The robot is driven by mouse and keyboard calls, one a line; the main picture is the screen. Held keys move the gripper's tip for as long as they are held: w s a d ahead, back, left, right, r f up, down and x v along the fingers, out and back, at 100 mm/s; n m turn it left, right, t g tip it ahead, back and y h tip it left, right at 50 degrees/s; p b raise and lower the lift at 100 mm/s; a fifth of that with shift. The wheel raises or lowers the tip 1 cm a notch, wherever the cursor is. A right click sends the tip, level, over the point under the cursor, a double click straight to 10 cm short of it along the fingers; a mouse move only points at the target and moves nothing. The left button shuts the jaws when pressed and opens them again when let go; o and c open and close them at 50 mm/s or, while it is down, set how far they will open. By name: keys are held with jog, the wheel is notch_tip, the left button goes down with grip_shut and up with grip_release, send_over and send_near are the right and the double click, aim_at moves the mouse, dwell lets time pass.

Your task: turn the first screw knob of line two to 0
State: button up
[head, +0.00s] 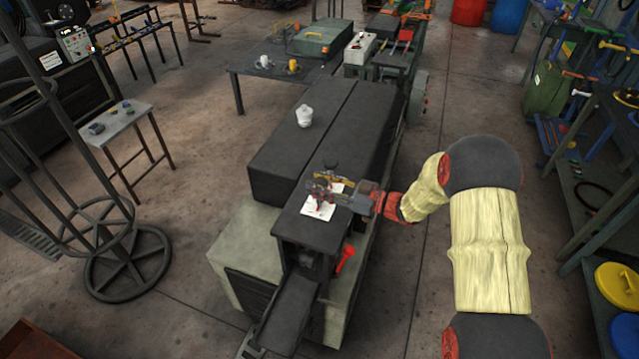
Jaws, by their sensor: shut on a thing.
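My gripper (338,192) reaches in from the right to the near end of the dark machine top. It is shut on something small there. I take that for a screw knob, but the fingers hide most of it, and its setting cannot be read. A small dark and red fitting (320,187) shows at the fingertips, above a white sheet (318,208) lying on the machine top. Which line this fitting belongs to cannot be told at this size.
The long dark machine (280,150) fills the middle, with a white lump (304,116) on its top. A red handle (345,258) sticks out at its near side. A side table (122,122) and wire stand are left. Shelves (590,190) stand right. Floor between is clear.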

jog(key=n+g, duration=0.2)
jog(key=g, duration=0.1)
jog(key=n+g+y, duration=0.1)
jog(key=n+g, duration=0.1)
jog(key=g, duration=0.2)
jog(key=shift+n, duration=0.3)
jog(key=shift+g, duration=0.4)
jog(key=o, duration=1.1)
jog(key=shift+o, duration=0.2)
jog(key=d, duration=1.2)
jog(key=shift+w, duration=0.35)
jog(key=shift+w, duration=0.1)
